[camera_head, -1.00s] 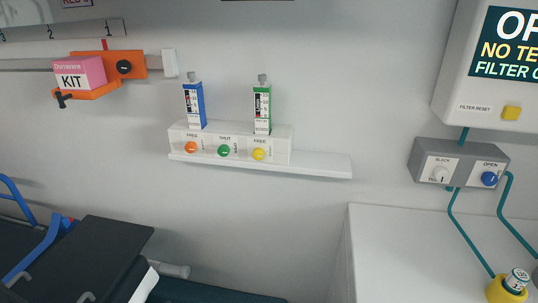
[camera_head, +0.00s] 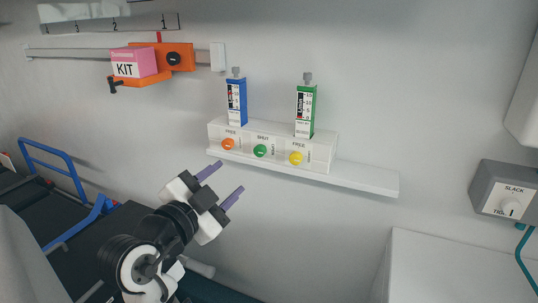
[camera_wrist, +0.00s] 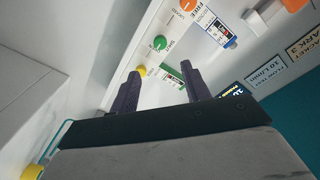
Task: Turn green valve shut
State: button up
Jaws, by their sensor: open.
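The green valve knob (camera_head: 260,151) is the middle of three round knobs on the front of a white box (camera_head: 317,161) on a wall shelf. The word SHUT is printed above it; its turned position is too small to tell. In the wrist view the green knob (camera_wrist: 160,42) lies beyond my fingertips. My gripper (camera_head: 231,177) is open and empty, below and left of the knob and apart from it. In the wrist view its two dark fingers (camera_wrist: 162,70) are spread, with the yellow knob (camera_wrist: 142,71) near the left fingertip.
An orange knob (camera_head: 228,144) and a yellow knob (camera_head: 296,158) flank the green one. A blue carton (camera_head: 236,103) and a green carton (camera_head: 305,110) stand on the box. The shelf's right end (camera_head: 370,180) is bare. A white cabinet (camera_head: 440,265) stands lower right.

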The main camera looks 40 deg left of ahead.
aim_at(258, 152)
jog(key=w+p, duration=0.1)
jog(key=w, duration=0.3)
jog(key=w+a, duration=0.1)
jog(key=w, duration=0.3)
jog(key=w+a+p, duration=0.1)
jog(key=w, duration=0.3)
jog(key=shift+w+a+p, duration=0.15)
jog(key=shift+w+p, duration=0.05)
jog(key=shift+p, duration=0.15)
jog(key=shift+c, duration=0.5)
jog(key=c, duration=0.9)
